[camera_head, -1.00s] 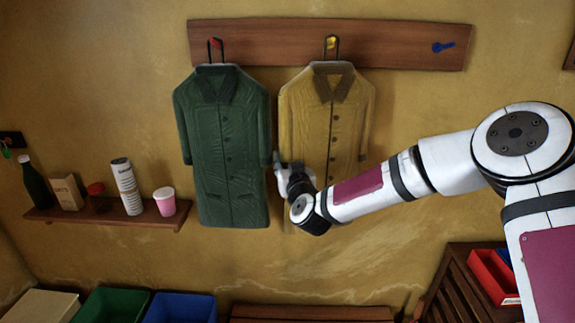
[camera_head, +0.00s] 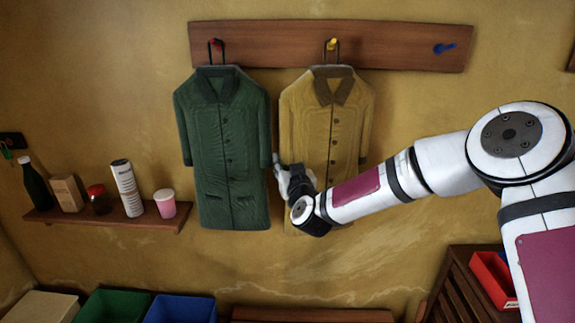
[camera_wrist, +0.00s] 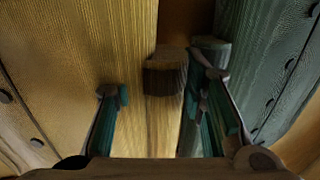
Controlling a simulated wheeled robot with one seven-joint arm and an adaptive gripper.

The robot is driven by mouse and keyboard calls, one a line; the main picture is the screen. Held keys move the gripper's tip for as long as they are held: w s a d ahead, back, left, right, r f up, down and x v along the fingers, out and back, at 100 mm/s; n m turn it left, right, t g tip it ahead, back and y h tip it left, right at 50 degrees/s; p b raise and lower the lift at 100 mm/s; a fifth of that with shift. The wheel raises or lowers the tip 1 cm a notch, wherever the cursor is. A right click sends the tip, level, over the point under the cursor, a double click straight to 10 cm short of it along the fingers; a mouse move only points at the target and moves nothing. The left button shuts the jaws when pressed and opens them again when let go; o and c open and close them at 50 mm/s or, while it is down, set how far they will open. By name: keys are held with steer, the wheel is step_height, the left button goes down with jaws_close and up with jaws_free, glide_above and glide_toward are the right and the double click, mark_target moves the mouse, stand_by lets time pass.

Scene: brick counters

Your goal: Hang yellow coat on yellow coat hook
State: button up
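The yellow coat (camera_head: 312,125) hangs upright on the wall, its black hanger loop at the yellow coat hook (camera_head: 332,43). Whether the loop is fully seated is too small to tell. My gripper (camera_head: 283,168) is at the coat's lower left side, between it and the green coat; the wrist hides part of the lower yellow coat. In the wrist view, my gripper's fingers (camera_wrist: 160,98) stand wide apart, with the yellow coat's left side and brown cuff (camera_wrist: 165,76) between or behind them. They do not appear clamped on it.
The green coat (camera_head: 226,150) hangs on the red hook (camera_head: 214,43), close to my right finger in the wrist view. The blue hook (camera_head: 445,48) is bare. A shelf (camera_head: 105,219) with a bottle, jar and cups is at left. Bins (camera_head: 180,309) stand below.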

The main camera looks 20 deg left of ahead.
steer(key=shift+o, duration=1.2)
steer(key=shift+f, duration=0.15)
steer(key=shift+s, duration=0.1)
